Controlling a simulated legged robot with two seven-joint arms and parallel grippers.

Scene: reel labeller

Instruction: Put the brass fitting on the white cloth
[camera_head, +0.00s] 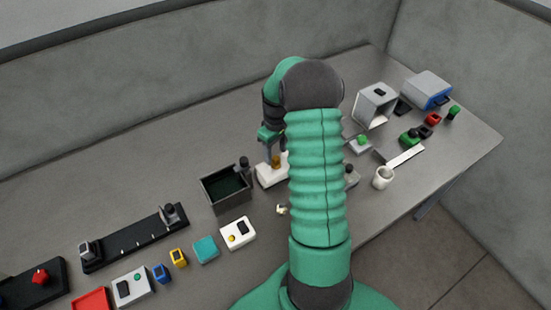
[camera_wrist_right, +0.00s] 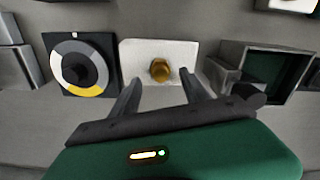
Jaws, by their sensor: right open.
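The brass fitting (camera_wrist_right: 160,70) stands on the white cloth (camera_wrist_right: 187,50), near its middle, in the right wrist view. In the head view the fitting (camera_head: 276,160) shows small and gold, and the cloth (camera_head: 268,181) is partly hidden by my right arm. My right gripper (camera_wrist_right: 158,92) is open and empty; its two fingers point toward the cloth, one on each side of the fitting and apart from it. In the head view the right gripper (camera_head: 267,148) hangs close by the cloth. My left gripper is not in view.
A dark open bin (camera_wrist_right: 268,68) stands right of the cloth in the wrist view. A black square with a grey and yellow dial (camera_wrist_right: 82,66) lies left of it. A white cup (camera_head: 383,178) and several small blocks stand elsewhere on the grey table (camera_head: 120,190).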

